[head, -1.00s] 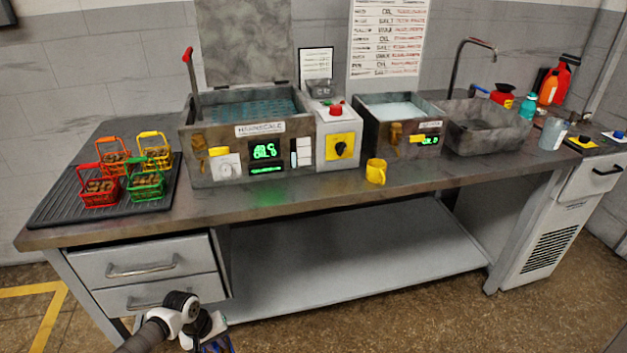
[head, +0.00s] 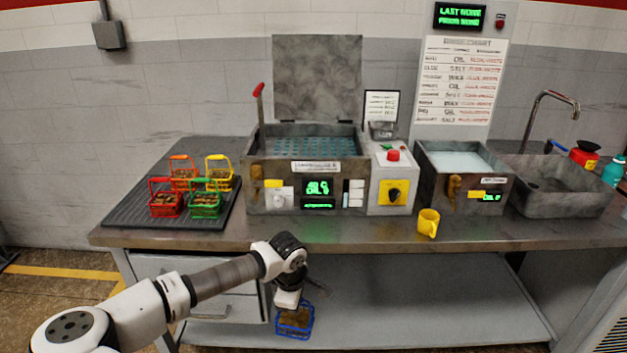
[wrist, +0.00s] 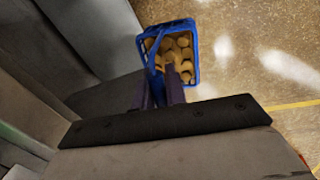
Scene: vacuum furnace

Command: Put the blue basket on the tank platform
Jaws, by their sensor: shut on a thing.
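The blue basket (head: 282,328) hangs from my gripper (head: 290,303) in front of the bench, below the worktop level. In the wrist view the basket (wrist: 195,50) holds several round brownish pieces, and its handle runs to the dark fingers of my gripper (wrist: 165,88), which are shut on it. The tank (head: 262,200) stands on the worktop, with its lid raised at the back and a red-tipped lever at its left. The teal perforated tank platform (head: 308,148) shows inside the open tank, with no basket on it.
A black ribbed tray (head: 128,215) at the left holds red, orange, yellow and green baskets. A yellow mug (head: 428,222) stands near the front edge, before a second tank (head: 462,160). A sink (head: 560,190) is at the right. The worktop edge and drawers are close to my arm.

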